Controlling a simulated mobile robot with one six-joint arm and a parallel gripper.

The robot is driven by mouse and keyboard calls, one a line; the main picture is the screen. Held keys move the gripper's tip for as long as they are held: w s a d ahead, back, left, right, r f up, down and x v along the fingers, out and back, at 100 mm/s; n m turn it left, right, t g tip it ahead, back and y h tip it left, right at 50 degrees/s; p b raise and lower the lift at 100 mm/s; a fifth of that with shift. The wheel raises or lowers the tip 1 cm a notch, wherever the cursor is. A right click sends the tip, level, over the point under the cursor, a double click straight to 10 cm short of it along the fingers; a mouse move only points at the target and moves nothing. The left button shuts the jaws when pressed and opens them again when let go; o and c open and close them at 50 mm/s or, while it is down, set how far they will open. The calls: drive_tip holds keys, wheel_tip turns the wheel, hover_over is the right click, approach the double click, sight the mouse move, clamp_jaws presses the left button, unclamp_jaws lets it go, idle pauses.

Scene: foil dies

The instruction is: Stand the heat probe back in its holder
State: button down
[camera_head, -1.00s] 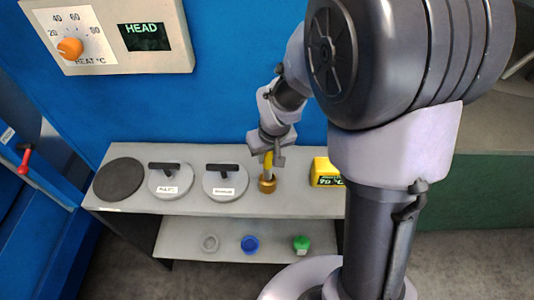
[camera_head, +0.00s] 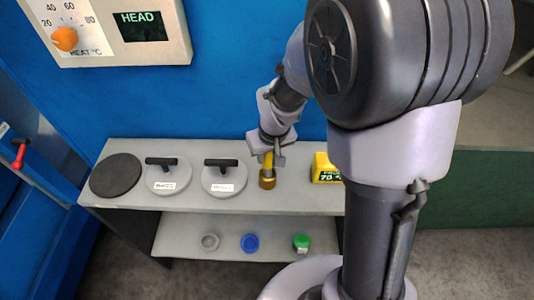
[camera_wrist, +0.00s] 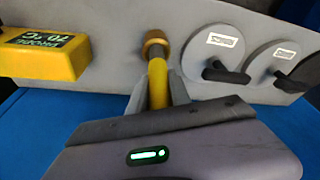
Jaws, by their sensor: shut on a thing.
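My gripper (camera_head: 267,153) is shut on the yellow handle of the heat probe (camera_head: 268,161), above the shelf top. In the wrist view the probe (camera_wrist: 158,80) runs from between my fingers (camera_wrist: 158,97) to the brass holder (camera_wrist: 156,44). The brass holder (camera_head: 267,180) stands on the grey shelf top. The probe looks upright, with its lower end in the holder's mouth and the yellow handle close to the rim. The tip is hidden, and I cannot tell whether it is fully seated.
A yellow box reading 70 °C (camera_head: 326,170) stands right of the holder. Two grey discs with black handles (camera_head: 224,183) (camera_head: 168,178) and a dark round pad (camera_head: 116,175) lie left. Small grey, blue and green cups (camera_head: 250,243) stand on the lower shelf. A blue wall rises behind.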

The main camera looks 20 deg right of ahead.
drive_tip(key=shift+f+b, duration=1.4)
drive_tip(key=shift+f, duration=0.1)
drive_tip(key=c, duration=1.1)
unclamp_jaws()
drive_tip(key=shift+r, duration=0.1)
drive_tip(key=p+v, duration=0.5)
drive_tip(key=v, duration=1.2)
drive_tip(key=shift+s+r+p, duration=0.15)
drive_tip(key=shift+r+p, duration=0.05)
drive_tip(key=shift+p, duration=0.2)
